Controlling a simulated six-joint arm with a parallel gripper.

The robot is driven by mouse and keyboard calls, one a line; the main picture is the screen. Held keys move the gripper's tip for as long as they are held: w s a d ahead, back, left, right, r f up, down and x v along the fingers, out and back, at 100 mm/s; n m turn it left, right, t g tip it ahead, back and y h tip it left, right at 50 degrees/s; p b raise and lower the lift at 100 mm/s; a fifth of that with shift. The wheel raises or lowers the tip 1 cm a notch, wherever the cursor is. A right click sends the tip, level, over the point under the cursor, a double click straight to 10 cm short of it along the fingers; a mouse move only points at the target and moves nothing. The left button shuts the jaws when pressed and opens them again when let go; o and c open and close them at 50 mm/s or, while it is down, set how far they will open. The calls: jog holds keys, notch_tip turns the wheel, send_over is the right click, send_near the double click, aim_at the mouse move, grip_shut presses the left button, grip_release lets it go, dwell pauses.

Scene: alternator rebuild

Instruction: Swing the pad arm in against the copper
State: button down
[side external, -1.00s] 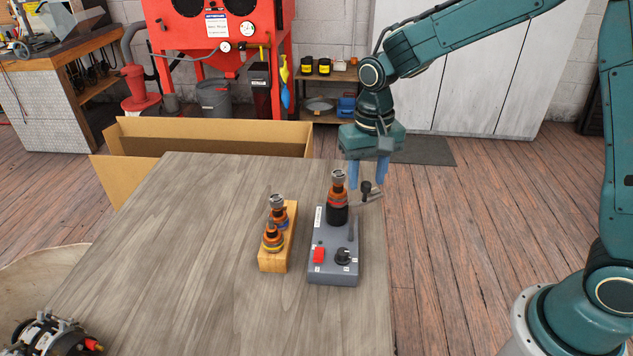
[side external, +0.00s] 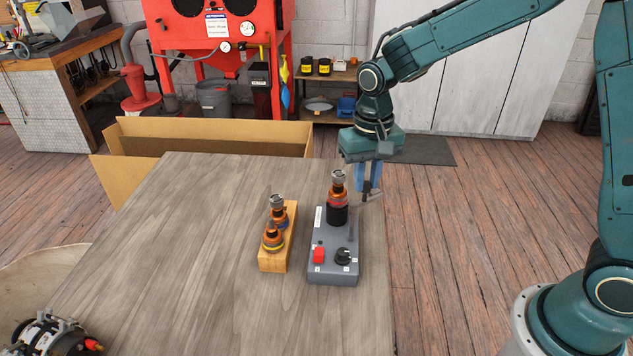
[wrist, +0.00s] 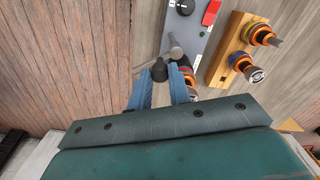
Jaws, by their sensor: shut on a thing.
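The grey machine box (side external: 333,262) stands near the table's right edge, with a red switch and a black dial. An upright rotor (side external: 338,199), copper-orange above and black below, stands on it. The pad arm (side external: 372,196) sticks out to the right of the rotor, beyond the table edge, and appears apart from the copper. My gripper (side external: 368,184) is above the pad arm with its blue fingers closed on the arm's black knob. The wrist view shows the knob (wrist: 159,72) between the fingertips; the rotor is partly hidden behind a finger.
A wooden block (side external: 274,259) with two similar rotors stands left of the box, a small gap away. An open cardboard box (side external: 210,138) is behind the table. An alternator part (side external: 50,335) lies at front left. The table's left half is clear.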

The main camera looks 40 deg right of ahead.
jog(key=n, duration=0.3)
jog(key=w+n, duration=0.1)
jog(key=n, duration=0.3)
jog(key=w+n, duration=0.1)
jog(key=n, duration=0.2)
jog(key=shift+w+a+r+n, duration=0.1)
jog(key=shift+w+a+n, duration=0.05)
jog(key=shift+a+n, duration=0.2)
dwell(0.3)
jog(key=c, duration=1.3)
grip_release()
notch_tip(320, 180, up, 14)
